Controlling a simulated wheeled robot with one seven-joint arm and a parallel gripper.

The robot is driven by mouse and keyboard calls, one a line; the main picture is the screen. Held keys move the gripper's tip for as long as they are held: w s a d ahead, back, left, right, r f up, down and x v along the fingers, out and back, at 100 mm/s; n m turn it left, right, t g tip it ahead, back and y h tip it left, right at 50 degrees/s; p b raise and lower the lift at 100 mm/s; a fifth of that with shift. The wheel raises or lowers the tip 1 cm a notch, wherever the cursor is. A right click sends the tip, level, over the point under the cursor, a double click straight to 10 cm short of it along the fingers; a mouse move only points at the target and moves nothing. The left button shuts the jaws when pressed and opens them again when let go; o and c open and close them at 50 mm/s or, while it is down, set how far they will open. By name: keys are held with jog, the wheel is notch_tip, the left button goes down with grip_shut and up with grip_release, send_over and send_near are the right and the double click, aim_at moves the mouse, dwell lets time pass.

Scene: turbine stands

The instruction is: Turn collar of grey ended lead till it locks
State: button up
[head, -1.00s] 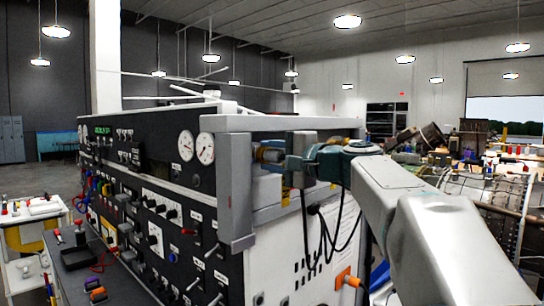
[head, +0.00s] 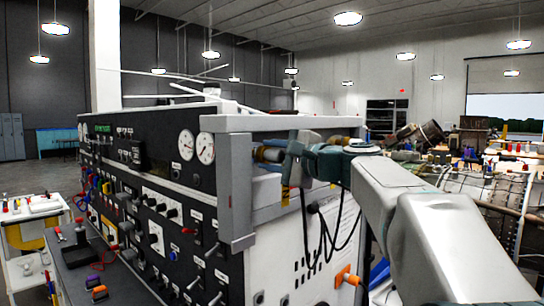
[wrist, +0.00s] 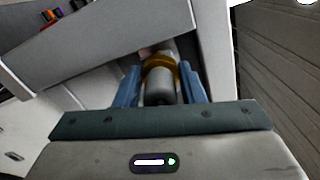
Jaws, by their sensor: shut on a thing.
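The grey ended lead (wrist: 160,88) lies between my gripper's two blue fingers in the wrist view. Its grey cylindrical end faces my palm, and a brass-coloured collar (wrist: 160,61) sits just beyond it. My gripper (wrist: 164,80) is shut on the collar, with one finger on each side. In the head view my gripper (head: 281,152) is at the side of the test console, under its grey top frame. A brass-coloured part (head: 266,153) shows just left of the fingers there. The collar's seat and any locking mark are hidden.
The grey frame (head: 237,190) of the console stands close to my gripper, with its top bar just above. Dark cables (head: 325,240) hang below my gripper. An orange connector (head: 347,276) sticks out lower on the white side panel. A large engine (head: 480,190) stands at the right.

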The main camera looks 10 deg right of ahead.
jog(key=o, duration=1)
jog(key=b+v, duration=0.2)
jog(key=v, duration=1.2)
jog(key=shift+b, duration=0.3)
